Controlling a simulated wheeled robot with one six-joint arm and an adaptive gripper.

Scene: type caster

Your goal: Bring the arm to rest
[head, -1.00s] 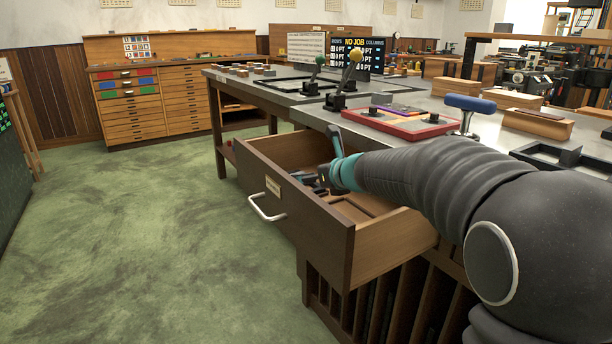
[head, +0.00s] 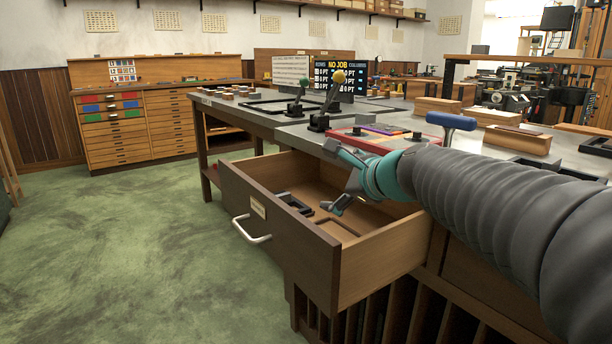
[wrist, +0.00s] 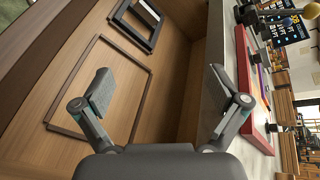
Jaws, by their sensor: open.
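My arm (head: 500,205) reaches in from the right over an open wooden drawer (head: 320,262). My gripper (head: 340,178) is open and empty above the drawer's inside. In the wrist view its two fingers (wrist: 162,88) stand wide apart, with the drawer floor (wrist: 165,95) between and beyond them. A small dark frame (wrist: 137,22) lies in the drawer ahead of the fingers, clear of them; it also shows in the head view (head: 294,203). A thin wooden outline (wrist: 148,95) is on the drawer floor near the left finger.
The bench above the drawer carries a red tray (head: 368,139), a blue-handled tool (head: 451,121), levers (head: 322,118) and wooden blocks (head: 517,138). The bench edge is close beside my gripper. Green floor (head: 130,250) lies free at left. A cabinet (head: 125,130) stands behind.

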